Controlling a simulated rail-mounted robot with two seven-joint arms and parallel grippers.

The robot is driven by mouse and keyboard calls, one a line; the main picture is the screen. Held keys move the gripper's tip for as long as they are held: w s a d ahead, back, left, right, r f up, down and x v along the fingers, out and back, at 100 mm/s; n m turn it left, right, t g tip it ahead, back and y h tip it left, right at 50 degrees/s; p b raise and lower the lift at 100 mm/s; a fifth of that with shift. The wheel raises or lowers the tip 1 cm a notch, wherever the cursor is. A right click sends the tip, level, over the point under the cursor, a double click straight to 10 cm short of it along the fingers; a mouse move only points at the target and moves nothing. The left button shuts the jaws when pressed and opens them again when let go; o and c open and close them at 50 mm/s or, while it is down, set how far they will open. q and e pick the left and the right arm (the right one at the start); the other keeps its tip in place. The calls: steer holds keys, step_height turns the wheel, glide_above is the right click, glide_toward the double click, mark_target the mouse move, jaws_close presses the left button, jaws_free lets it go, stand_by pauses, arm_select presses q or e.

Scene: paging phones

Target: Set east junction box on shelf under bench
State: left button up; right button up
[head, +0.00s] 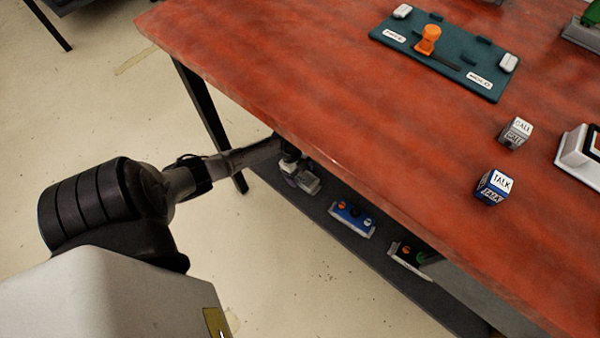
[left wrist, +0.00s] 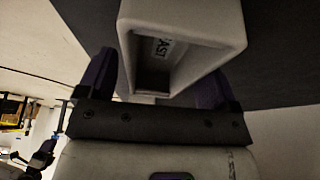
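The east junction box, a pale grey open box with a label ending in "AST", shows in the left wrist view (left wrist: 218,48) between my left gripper's purple fingers (left wrist: 157,85). They stand against its sides, with part of the right finger hidden behind it. In the head view, my left arm reaches under the red bench (head: 330,110), and my left gripper (head: 290,163) is at the dark shelf (head: 325,215). The grey box (head: 306,182) is just beside it, low over or on the shelf; contact is unclear. My right gripper is out of view.
On the shelf, a blue box with knobs (head: 352,219) and a grey box with green and orange knobs (head: 410,259) stand farther right. The bench edge overhangs my arm, and a black leg (head: 212,125) is close by. A teal board (head: 445,58) and TALK (head: 493,187) and CALL (head: 515,133) blocks are on top.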

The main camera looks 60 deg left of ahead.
arm_select(q)
steer(key=shift+r, duration=0.35)
steer(key=p+v, duration=0.7)
steer(key=v, duration=0.4)
steer(key=s+d+r+n+y, duration=0.15)
steer(key=s+d, duration=0.35)
steer(key=d, duration=0.5)
steer(key=s+d+r+n, duration=0.15)
steer(key=s+d, duration=0.35)
steer(key=d, duration=0.6)
steer(key=s+d+r+n+t+y, duration=0.1)
steer(key=s+d+r+n, duration=0.1)
steer(key=r+n, duration=0.2)
steer(key=s+d+r+n+t+y, duration=0.1)
steer(key=s+d+r+n, duration=0.2)
steer(key=r, duration=0.3)
steer(key=shift+d+r+n, duration=0.25)
steer(key=shift+r+n, duration=0.15)
steer(key=shift+n, duration=0.4)
